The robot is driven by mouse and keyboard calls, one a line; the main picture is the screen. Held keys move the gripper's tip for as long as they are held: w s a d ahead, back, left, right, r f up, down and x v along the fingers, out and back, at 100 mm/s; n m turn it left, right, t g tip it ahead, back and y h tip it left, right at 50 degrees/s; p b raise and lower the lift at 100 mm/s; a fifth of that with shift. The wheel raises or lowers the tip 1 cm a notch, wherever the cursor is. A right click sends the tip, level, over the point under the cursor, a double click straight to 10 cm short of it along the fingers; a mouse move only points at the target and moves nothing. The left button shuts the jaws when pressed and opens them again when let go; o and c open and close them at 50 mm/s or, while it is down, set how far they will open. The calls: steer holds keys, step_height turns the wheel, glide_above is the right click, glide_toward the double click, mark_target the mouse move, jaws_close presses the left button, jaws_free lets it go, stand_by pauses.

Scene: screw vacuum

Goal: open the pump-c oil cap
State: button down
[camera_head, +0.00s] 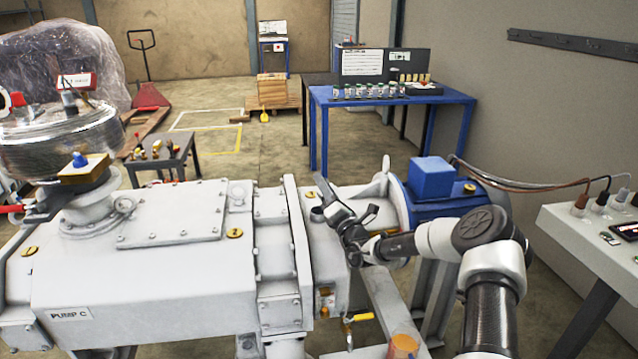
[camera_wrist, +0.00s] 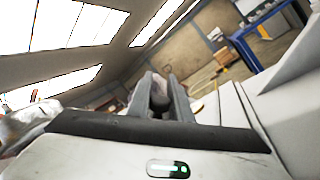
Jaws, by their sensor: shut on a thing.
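The white vacuum pump (camera_head: 130,285), marked PUMP C, fills the left and middle of the head view. My gripper (camera_head: 333,200) is at the pump's right end, beside a round yellow tag (camera_head: 310,195) and left of the blue motor part. In the wrist view my gripper (camera_wrist: 160,90) has its two dark fingers close together around a small dark rounded piece (camera_wrist: 159,101). This looks like the oil cap, though the fingers hide most of it. Whether it is still seated on the pump cannot be told.
A blue motor box (camera_head: 432,178) is just right of my gripper. A yellow-handled valve (camera_head: 358,317) sits low on the pump. A control box (camera_head: 600,235) with cables stands at the right. A blue table (camera_head: 390,95) with bottles and a small tool table (camera_head: 165,158) stand behind.

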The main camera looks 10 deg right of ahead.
steer(key=shift+d+m+t+h+p, duration=0.3)
steer(key=shift+d+m+t+h, duration=0.15)
steer(key=shift+m, duration=0.75)
steer(key=c, duration=1.6)
jaws_free()
steer(key=shift+c, duration=0.2)
steer(key=shift+s+d, duration=0.1)
steer(key=p+v, duration=0.2)
steer(key=v, duration=1.5)
steer(key=shift+o, duration=0.3)
steer(key=shift+s, duration=0.15)
